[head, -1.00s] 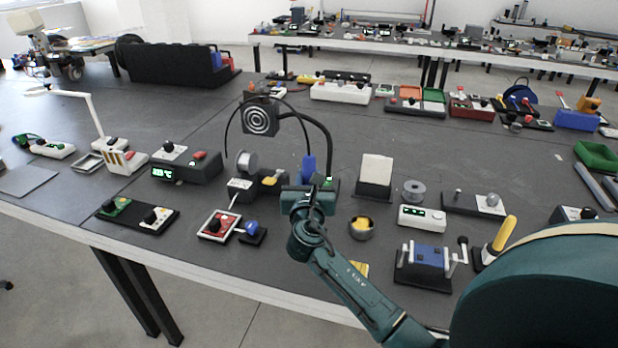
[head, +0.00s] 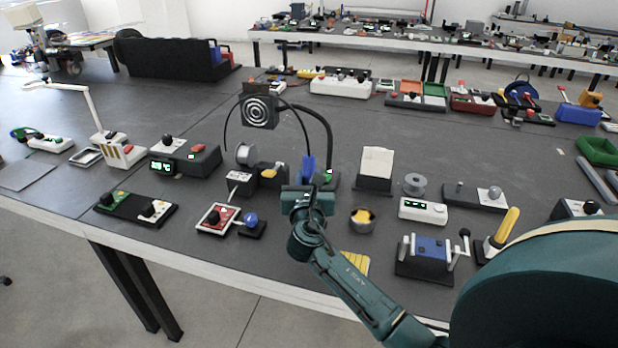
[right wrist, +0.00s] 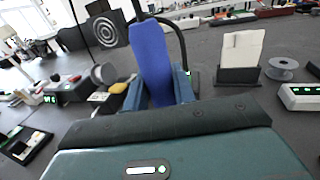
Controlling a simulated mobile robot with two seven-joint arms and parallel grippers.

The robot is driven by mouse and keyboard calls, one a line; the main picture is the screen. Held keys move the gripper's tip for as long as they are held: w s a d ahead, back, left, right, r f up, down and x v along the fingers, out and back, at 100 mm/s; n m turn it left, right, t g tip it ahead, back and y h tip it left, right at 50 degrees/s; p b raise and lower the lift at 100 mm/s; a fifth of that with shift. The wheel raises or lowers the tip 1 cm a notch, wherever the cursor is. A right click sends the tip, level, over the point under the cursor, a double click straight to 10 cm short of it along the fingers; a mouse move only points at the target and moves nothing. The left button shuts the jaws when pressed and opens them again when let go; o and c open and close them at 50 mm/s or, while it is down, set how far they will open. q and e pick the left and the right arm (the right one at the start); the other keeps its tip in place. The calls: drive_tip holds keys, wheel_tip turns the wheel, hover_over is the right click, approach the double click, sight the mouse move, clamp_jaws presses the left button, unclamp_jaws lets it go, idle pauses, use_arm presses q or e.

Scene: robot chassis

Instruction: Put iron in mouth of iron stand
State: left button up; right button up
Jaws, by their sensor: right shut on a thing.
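My right gripper (head: 308,184) is shut on the blue-handled iron (head: 308,166), above the table's near middle. In the right wrist view, the blue handle (right wrist: 150,58) stands up between the two fingers (right wrist: 160,90). The iron's tip is hidden. What looks like the iron stand (head: 272,182), a dark block with a yellow sponge (head: 270,173), sits just left of the gripper. Its mouth cannot be made out. My left gripper is not in view.
A black fan with a spiral face (head: 258,111) and a curved black arm (head: 327,135) rise behind the gripper. A station with a green display (head: 185,161) stands left. A card holder (head: 375,172) and a round tin (head: 362,219) are on the right.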

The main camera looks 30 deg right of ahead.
use_arm(q)
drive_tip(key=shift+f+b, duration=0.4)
drive_tip(key=shift+b, duration=0.15)
use_arm(e)
drive_tip(key=shift+f, duration=0.95)
drive_tip(key=o, duration=1)
drive_tip(key=shift+s+a, duration=0.15)
drive_tip(key=shift+s, duration=0.05)
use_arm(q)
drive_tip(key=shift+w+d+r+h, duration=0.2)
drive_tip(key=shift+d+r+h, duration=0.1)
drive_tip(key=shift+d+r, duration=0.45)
use_arm(e)
drive_tip(key=v, duration=1.2)
drive_tip(key=shift+s+a+r, duration=0.1)
drive_tip(key=shift+s+a, duration=0.05)
drive_tip(key=shift+s, duration=0.2)
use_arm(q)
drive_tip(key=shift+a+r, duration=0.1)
